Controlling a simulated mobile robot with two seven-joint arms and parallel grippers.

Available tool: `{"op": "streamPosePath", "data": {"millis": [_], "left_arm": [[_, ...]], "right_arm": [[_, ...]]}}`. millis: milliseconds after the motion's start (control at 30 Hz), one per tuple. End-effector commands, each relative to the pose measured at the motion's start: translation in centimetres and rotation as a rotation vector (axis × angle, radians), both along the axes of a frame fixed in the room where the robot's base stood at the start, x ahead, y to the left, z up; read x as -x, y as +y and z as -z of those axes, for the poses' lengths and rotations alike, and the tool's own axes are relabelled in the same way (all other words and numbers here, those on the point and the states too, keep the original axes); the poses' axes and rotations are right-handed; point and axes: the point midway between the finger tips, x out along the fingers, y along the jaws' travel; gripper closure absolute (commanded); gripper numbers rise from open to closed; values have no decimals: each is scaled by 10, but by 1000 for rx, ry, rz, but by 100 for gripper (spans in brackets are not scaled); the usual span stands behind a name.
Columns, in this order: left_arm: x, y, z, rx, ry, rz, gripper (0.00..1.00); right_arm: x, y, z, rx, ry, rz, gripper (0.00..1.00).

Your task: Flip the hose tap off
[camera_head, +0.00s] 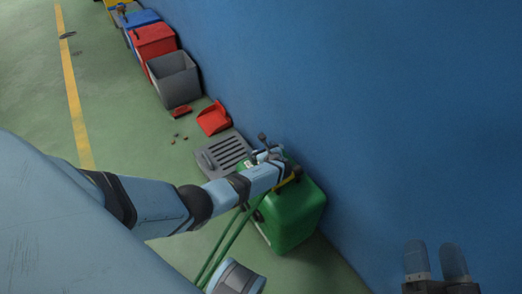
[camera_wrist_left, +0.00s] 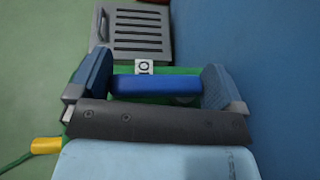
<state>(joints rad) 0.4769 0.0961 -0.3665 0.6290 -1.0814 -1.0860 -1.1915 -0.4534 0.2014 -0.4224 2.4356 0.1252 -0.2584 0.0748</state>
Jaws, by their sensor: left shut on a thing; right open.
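A green hose box (camera_head: 291,217) stands on the floor against the blue wall. My left gripper (camera_head: 268,155) is over its top, at the tap, and hides most of it. In the left wrist view, my left gripper (camera_wrist_left: 156,88) is shut on the blue tap handle (camera_wrist_left: 157,86), which lies crosswise between its fingers. A small white label (camera_wrist_left: 144,67) with dark marks shows just behind the handle, on the green top. My right gripper (camera_head: 436,262) is open and empty at the lower right, in front of the wall and away from the box.
A green hose (camera_head: 224,243) runs from the box toward the lower left. A grey slotted grate (camera_head: 222,153) and a red dustpan (camera_head: 214,118) lie behind the box. Grey (camera_head: 174,79), red and blue bins line the wall. The floor at left is mostly clear.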

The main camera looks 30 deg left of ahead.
Motion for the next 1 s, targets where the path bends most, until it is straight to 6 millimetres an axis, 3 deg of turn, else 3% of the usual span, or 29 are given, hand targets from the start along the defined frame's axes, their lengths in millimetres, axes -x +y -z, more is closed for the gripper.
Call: {"op": "streamPosePath", "data": {"millis": [300,800,833,867,1000], "left_arm": [[2,1,0,-5,2,-116,48],[5,-3,3,-2,6,-133,50],[5,-3,3,-1,7,-133,5],[5,-3,3,-2,7,-131,0],[5,-3,3,-1,7,-130,0]], "right_arm": [[-2,1,7,15,21,-11,41],[-2,0,8,23,22,-14,41],[-2,0,9,23,24,-13,41],[-2,0,9,23,25,-13,41],[0,0,11,22,31,-13,41]]}}
